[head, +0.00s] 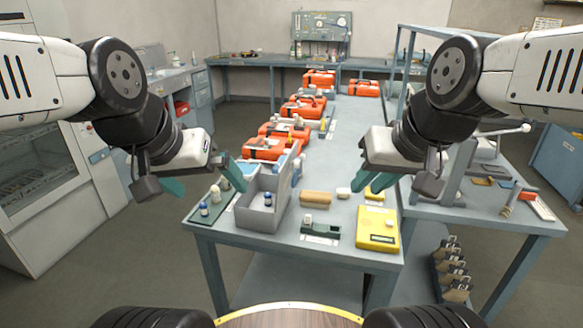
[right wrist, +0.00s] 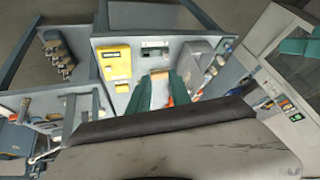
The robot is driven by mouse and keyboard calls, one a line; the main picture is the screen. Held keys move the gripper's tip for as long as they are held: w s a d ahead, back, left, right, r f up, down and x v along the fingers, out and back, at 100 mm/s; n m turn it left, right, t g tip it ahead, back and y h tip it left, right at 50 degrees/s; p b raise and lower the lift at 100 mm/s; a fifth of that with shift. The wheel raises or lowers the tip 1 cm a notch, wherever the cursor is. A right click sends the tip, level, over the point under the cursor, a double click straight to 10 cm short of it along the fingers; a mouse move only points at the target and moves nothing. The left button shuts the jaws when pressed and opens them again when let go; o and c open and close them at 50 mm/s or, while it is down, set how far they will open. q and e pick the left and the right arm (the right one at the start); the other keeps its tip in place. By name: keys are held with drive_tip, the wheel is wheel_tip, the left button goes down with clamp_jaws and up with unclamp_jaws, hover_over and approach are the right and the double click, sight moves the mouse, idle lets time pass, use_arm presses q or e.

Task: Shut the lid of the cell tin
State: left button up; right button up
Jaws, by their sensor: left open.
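The cell tin (head: 260,216) is a grey box near the front left of the table, with a small blue-and-white cell inside. Its grey lid (head: 283,168) stands raised at the right and back of the box. The tin also shows in the right wrist view (right wrist: 197,62). My left gripper (head: 210,190) is open, just left of and above the tin, its right finger close to the tin's left rim; I cannot tell whether they touch. My right gripper (head: 402,190) is open and empty, above the table to the right of the tin; its two green fingers (right wrist: 160,90) show apart in the right wrist view.
Small bottles stand on a green mat (head: 196,216) left of the tin. A tan block (head: 316,198), a dark green holder (head: 321,231) and a yellow device (head: 377,229) lie to its right. Orange cases (head: 264,149) line the table behind.

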drive_tip(key=w+g+y, duration=0.1)
drive_tip(key=w, duration=0.2)
drive_tip(key=w+m+g, duration=0.1)
drive_tip(key=w, duration=0.3)
drive_tip(key=w+g+y, duration=0.1)
drive_tip(key=w, duration=0.3)
drive_tip(key=shift+w+a+f+m+y, duration=0.1)
drive_tip(key=shift+a+f+m+y, duration=0.05)
drive_tip(key=shift+a+m+y, duration=0.2)
clamp_jaws()
drive_tip(key=w+d+f+m+y, duration=0.1)
drive_tip(key=w+d+f+y, duration=0.1)
drive_tip(key=w, duration=0.5)
drive_tip(key=w+d+f+m+y, duration=0.1)
drive_tip(key=w+d+f+y, duration=0.15)
drive_tip(key=w, duration=0.35)
approach(299, 164)
drive_tip(key=x, duration=0.6)
drive_tip(key=shift+w+f+g, duration=0.25)
drive_tip(key=shift+w+g, duration=0.05)
drive_tip(key=shift+w, duration=0.1)
